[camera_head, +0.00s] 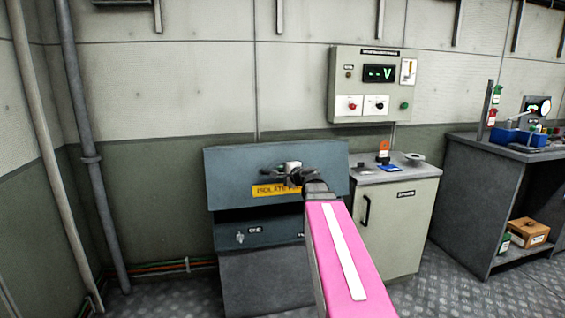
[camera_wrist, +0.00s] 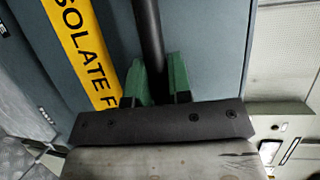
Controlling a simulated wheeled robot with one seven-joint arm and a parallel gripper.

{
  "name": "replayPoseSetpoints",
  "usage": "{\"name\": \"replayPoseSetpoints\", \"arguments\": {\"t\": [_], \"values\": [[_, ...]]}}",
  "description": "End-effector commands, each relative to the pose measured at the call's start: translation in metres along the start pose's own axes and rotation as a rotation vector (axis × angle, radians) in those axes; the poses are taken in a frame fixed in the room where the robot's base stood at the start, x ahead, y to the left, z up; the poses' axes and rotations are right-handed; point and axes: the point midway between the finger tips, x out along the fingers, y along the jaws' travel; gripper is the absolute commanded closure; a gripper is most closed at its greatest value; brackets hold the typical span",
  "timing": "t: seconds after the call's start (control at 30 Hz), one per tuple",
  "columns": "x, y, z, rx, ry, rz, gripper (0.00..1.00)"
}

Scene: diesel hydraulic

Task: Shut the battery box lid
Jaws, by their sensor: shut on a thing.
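The battery box lid (camera_head: 232,172) is a blue-grey panel with a yellow label starting "ISOLATE". It stands tilted, with a dark gap between its lower edge and the box front (camera_head: 265,235). My gripper (camera_head: 290,178) is at the lid's face, partly hidden behind my pink arm. In the wrist view, the green fingers of my gripper (camera_wrist: 160,82) are shut on a dark round bar, the lid handle (camera_wrist: 149,32). The yellow label (camera_wrist: 85,50) lies left of the handle there. The inside of the box is mostly hidden in shadow.
A pale cabinet (camera_head: 410,215) stands right of the box, with small items on top. A control panel (camera_head: 372,85) hangs on the wall above it. A dark workbench (camera_head: 500,180) is farther right. Pipes (camera_head: 85,140) run up the wall at left.

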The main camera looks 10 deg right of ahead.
Motion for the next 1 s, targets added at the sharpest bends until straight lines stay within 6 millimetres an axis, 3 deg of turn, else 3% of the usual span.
{"name": "replayPoseSetpoints", "arguments": {"t": [0.53, 1.0], "values": [[0.022, 0.081, -0.01, -0.059, -0.001, -0.161, 1.0], [0.034, 0.112, -0.014, -0.089, -0.002, -0.229, 1.0]]}}
